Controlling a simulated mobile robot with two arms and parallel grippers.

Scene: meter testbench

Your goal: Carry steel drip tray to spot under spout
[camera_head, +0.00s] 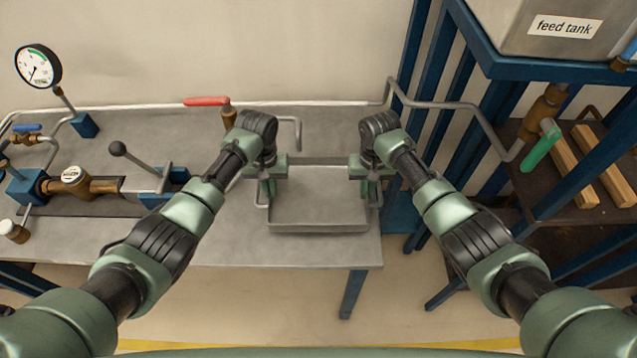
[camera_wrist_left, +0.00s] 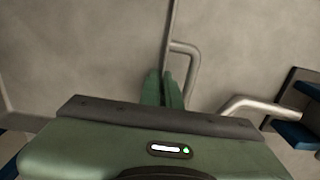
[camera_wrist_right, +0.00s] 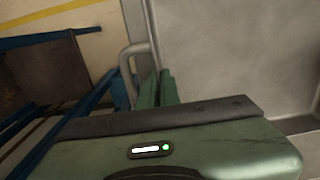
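The steel drip tray (camera_head: 318,212) is a shallow grey rectangular pan with a wire handle on each short side. It looks level, over the right end of the bench; I cannot tell whether it touches the top. My left gripper (camera_head: 268,188) is at its left side, fingers close together at the tray's edge and handle (camera_wrist_left: 193,62). My right gripper (camera_head: 370,188) is likewise at the right side, by the other handle (camera_wrist_right: 126,72). Both look shut on the tray; the exact contact is hidden. A bent pipe spout (camera_head: 297,132) points down behind the tray. No marked spot shows.
The grey bench (camera_head: 215,245) has a lever valve (camera_head: 165,185), brass meter (camera_head: 72,178) and gauge (camera_head: 38,66) at left. A red-handled valve (camera_head: 207,101) is at the back. A blue rack with the feed tank (camera_head: 565,27) stands right, beyond a floor gap.

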